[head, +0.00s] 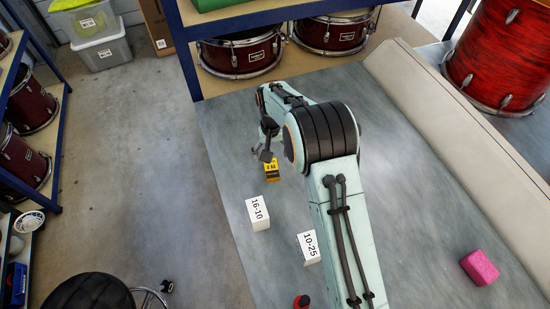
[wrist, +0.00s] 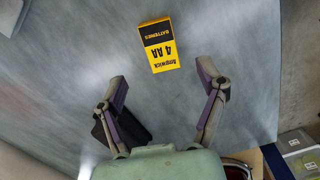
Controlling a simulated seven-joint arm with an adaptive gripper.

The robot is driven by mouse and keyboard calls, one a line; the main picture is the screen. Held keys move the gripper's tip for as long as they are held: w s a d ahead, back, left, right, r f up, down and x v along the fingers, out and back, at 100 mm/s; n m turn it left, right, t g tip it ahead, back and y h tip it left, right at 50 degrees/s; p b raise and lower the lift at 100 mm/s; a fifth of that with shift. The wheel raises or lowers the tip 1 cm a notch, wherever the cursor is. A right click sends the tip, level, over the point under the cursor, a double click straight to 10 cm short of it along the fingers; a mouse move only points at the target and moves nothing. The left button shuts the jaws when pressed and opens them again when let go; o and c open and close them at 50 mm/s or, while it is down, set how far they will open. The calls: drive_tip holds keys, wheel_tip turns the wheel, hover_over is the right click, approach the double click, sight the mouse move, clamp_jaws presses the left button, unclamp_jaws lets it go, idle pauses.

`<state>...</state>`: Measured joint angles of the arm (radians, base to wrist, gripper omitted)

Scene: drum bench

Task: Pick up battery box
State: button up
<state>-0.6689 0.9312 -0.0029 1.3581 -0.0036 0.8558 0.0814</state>
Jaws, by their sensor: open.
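The battery box (wrist: 158,47), yellow and black with "4 AA" and "BATTERIES" lettering, rests on the grey bench top (wrist: 230,40). In the wrist view it lies just beyond my gripper (wrist: 161,78), near the line between the two fingers and apart from both. The fingers are spread open with nothing between them. In the head view the battery box (head: 273,170) shows just below my gripper (head: 266,152), which partly covers it.
White blocks labelled 16-10 (head: 257,212) and 10-25 (head: 309,247) stand nearby. A red object (head: 302,301) is at the bottom edge. A pink block (head: 479,268) lies right. A dark shape (wrist: 130,130) shows behind the left finger. Drums (head: 240,54) sit on the back shelf.

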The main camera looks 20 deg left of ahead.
sight(271, 168)
wheel_tip(271, 168, down, 6)
drive_tip(key=shift+f, duration=0.15)
drive_tip(key=shift+c, duration=0.3)
drive_tip(key=c, duration=1.2)
